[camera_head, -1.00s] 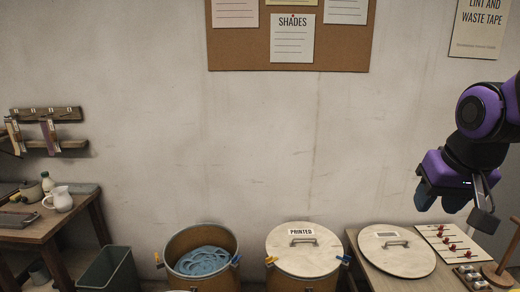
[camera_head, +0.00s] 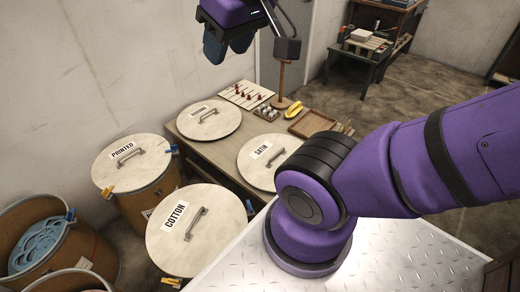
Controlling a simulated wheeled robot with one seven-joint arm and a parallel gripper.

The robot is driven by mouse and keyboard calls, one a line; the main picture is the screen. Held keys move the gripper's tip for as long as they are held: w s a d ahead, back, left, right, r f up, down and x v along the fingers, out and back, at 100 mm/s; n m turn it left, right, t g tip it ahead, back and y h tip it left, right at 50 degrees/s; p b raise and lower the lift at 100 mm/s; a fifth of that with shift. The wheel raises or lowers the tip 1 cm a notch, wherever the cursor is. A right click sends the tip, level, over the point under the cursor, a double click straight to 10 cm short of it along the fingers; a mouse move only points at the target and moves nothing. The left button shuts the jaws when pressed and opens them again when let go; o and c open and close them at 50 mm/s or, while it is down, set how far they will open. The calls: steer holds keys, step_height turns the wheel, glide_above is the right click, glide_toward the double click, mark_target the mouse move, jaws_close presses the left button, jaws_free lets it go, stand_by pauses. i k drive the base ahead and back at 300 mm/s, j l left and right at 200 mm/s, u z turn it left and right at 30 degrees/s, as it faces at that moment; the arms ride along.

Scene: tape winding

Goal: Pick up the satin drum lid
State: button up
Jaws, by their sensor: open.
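The satin drum lid (camera_head: 255,172) is a round pale disc with a bar handle and a label reading SATIN. It lies on the wooden table (camera_head: 228,176), its right edge close to my purple arm. My gripper (camera_head: 228,48) is at the top of the view, raised above the far end of the table and apart from the lid. It is open and empty.
Another lid (camera_head: 222,117) lies on the table, near a pegged board (camera_head: 246,94), a yellow item (camera_head: 293,109) and a tray (camera_head: 311,124). Lidded drums marked PRINTED (camera_head: 115,172) and COTTON (camera_head: 173,249) stand left of it. An open drum (camera_head: 22,221) holds blue tape.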

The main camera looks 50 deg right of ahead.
mark_target(258, 161)
steer(key=l+z, duration=0.45)
steer(key=i+l+z, duration=0.2)
steer(key=l+z, duration=0.15)
steer(key=i+l+z, duration=0.2)
steer(key=l+z, duration=0.15)
